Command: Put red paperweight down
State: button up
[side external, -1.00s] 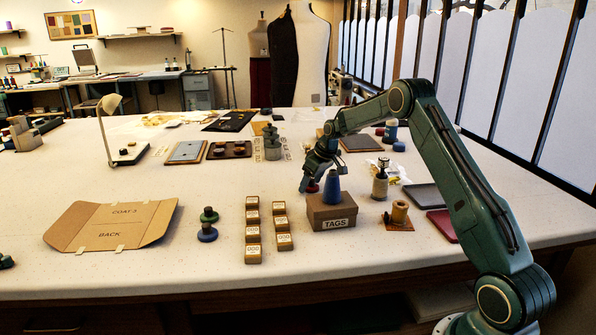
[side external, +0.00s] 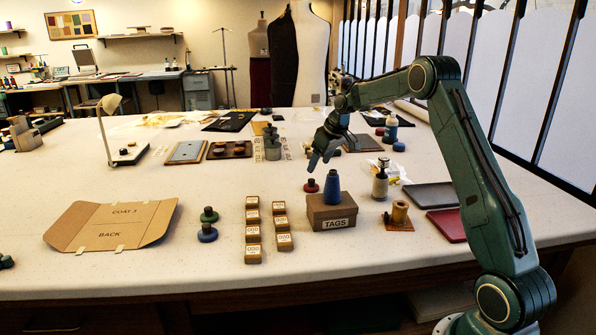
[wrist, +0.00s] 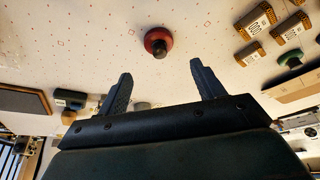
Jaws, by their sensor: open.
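The red paperweight (side external: 311,186) stands upright on the white table, just behind and left of the TAGS box. It has a round red base and a dark knob. In the wrist view the paperweight (wrist: 158,41) shows beyond the fingertips, between them across the picture and apart from both. My gripper (side external: 318,167) is open and empty, a little above the paperweight. In the wrist view my gripper (wrist: 160,70) has its two dark fingers spread wide.
The TAGS box (side external: 318,213) with a blue cone (side external: 332,187) on top stands close in front of the paperweight. Several small labelled blocks (side external: 252,229) stand to the left. Green (side external: 209,215) and blue (side external: 207,233) paperweights stand further left. Bare table lies left of the paperweight.

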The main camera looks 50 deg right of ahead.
jog(key=shift+v, duration=1.9)
jog(key=s+a+r, duration=0.6)
jog(key=s+a, duration=0.1)
jog(key=a, duration=0.3)
jog(key=s+a+r, duration=0.6)
jog(key=a, duration=0.4)
jog(key=s+a+f, duration=0.1)
jog(key=s+a, duration=0.2)
jog(key=s, duration=0.4)
jog(key=s+a+f, duration=0.2)
jog(key=s+a, duration=0.1)
jog(key=s, duration=0.4)
jog(key=s+a+f+t, duration=0.1)
jog(key=s+a, duration=0.2)
jog(key=s, duration=0.4)
jog(key=shift+a+f, duration=0.25)
jog(key=shift+a, duration=0.1)
